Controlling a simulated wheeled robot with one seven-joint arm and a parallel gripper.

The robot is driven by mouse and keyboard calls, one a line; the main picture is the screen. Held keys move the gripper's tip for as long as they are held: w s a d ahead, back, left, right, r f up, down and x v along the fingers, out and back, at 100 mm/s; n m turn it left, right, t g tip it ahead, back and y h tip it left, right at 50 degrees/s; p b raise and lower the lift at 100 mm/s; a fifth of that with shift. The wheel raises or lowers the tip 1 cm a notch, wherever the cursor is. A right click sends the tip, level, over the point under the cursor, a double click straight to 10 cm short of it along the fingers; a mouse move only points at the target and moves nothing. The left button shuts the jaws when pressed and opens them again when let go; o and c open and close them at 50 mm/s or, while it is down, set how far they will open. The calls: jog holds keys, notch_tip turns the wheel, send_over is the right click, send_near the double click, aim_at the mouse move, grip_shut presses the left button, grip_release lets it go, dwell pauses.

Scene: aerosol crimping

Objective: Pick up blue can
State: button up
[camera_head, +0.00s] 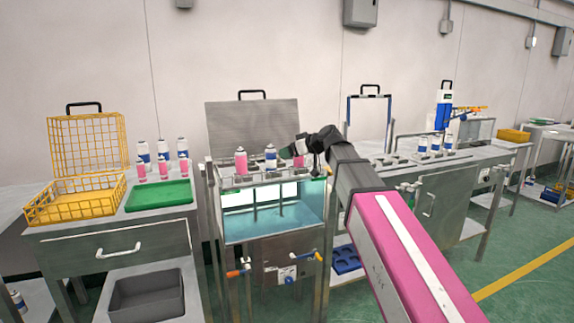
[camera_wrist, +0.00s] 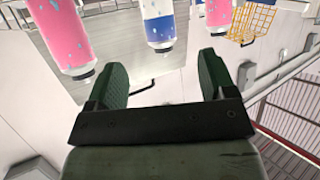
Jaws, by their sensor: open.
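A blue-and-white can (camera_head: 270,157) stands upright in the rack over the water bath, between two pink cans. It also shows in the wrist view (camera_wrist: 158,24), near the top edge, where the picture is upside down and the can's end is cut off. My gripper (camera_head: 291,151) is just right of the blue can, at about the height of the cans' upper parts. In the wrist view my gripper (camera_wrist: 161,78) has its two green fingers spread wide with nothing between them. The blue can is beyond the fingertips, apart from them.
A pink can (camera_head: 241,161) stands left of the blue can; another pink can (camera_wrist: 218,12) stands close on its other side. The bath's raised lid (camera_head: 250,122) is behind. More blue-and-white and pink cans stand by a green tray (camera_head: 160,195) and yellow basket (camera_head: 75,205).

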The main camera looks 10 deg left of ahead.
aim_at(275, 153)
jog(key=shift+r+x, duration=0.2)
jog(key=shift+x, duration=1.55)
jog(key=shift+r+x, duration=0.15)
jog(key=shift+x, duration=1.6)
jog(key=shift+r+x, duration=0.2)
jog(key=shift+x, duration=1.55)
jog(key=shift+w+a, duration=0.1)
jog(key=shift+a, duration=0.1)
jog(key=c, duration=1.1)
